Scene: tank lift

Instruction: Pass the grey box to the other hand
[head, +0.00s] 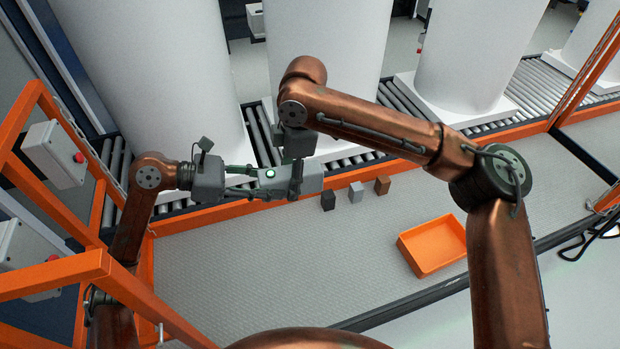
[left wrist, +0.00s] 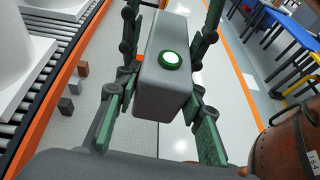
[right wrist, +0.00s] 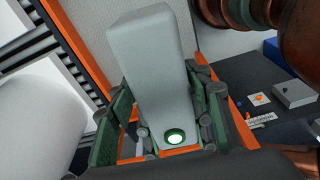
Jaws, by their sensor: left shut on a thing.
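The grey box (head: 313,178) is held up level above the grey work surface. Its green-ringed white button shows in the left wrist view on the box (left wrist: 165,88). My left gripper (head: 255,181) is shut on the box from the left. My right gripper (head: 296,180) comes down from above across the box, towards its right part. In the right wrist view the box (right wrist: 148,70) lies between my right fingers, one on each side. Whether those fingers press on it is unclear.
Dark (head: 328,200), grey (head: 356,192) and brown (head: 382,185) cubes stand in a row near the orange rail. An empty orange tray (head: 418,262) lies right of them. White tanks (head: 325,60) stand on the roller conveyor behind. Orange frame bars (head: 60,275) are at left.

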